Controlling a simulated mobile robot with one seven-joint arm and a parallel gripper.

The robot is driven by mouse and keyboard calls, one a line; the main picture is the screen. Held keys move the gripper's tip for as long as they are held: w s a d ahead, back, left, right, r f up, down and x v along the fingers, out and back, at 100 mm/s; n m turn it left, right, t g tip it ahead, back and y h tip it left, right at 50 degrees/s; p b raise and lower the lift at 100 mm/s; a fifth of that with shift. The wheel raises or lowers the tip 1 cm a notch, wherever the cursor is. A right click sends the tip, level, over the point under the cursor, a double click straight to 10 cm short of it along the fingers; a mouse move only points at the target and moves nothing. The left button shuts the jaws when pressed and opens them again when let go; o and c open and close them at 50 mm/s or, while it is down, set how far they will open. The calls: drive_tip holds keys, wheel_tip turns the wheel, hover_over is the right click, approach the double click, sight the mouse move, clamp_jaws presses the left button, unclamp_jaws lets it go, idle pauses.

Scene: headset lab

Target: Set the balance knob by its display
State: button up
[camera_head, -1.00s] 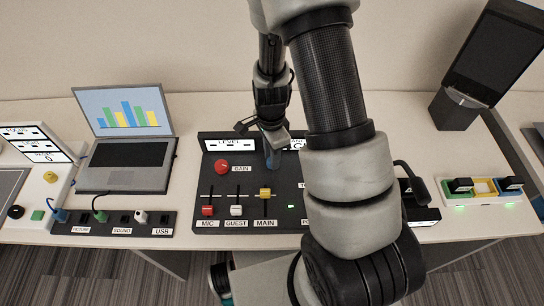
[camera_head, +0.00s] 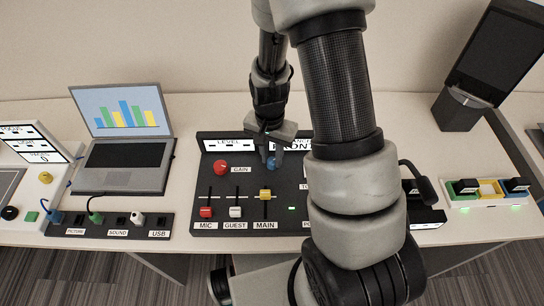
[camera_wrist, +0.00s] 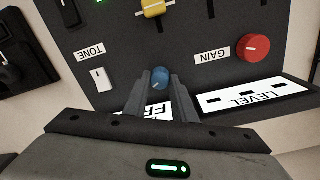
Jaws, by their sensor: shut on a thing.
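The blue round knob (camera_wrist: 160,78) stands on the dark mixer panel (camera_wrist: 205,35), between my two fingers. My gripper (camera_wrist: 161,88) is shut on its sides. In the head view the blue knob (camera_head: 271,163) is partly hidden by my gripper (camera_head: 272,154). The white display (camera_wrist: 130,107) behind the knob is partly covered by my fingers, with "FR" readable upside down in the wrist view. In the head view this display (camera_head: 290,146) shows letters like "RONT", its right part hidden by my arm.
A red GAIN knob (camera_wrist: 253,47) and a LEVEL display (camera_wrist: 262,97) lie beside it. A white TONE switch (camera_wrist: 101,78) is on the other side. Yellow, red and white sliders sit at the panel's front. A laptop (camera_head: 125,180) stands left.

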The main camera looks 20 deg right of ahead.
sight(270, 159)
idle(0.3)
drive_tip(key=o, duration=1.1)
drive_tip(key=shift+c, duration=0.2)
drive_tip(key=shift+r, duration=0.1)
wheel_tip(270, 159, up, 17)
drive_tip(key=p, duration=0.2)
drive_tip(key=shift+w+a+r, duration=0.15)
drive_tip(key=shift+w+a, duration=0.05)
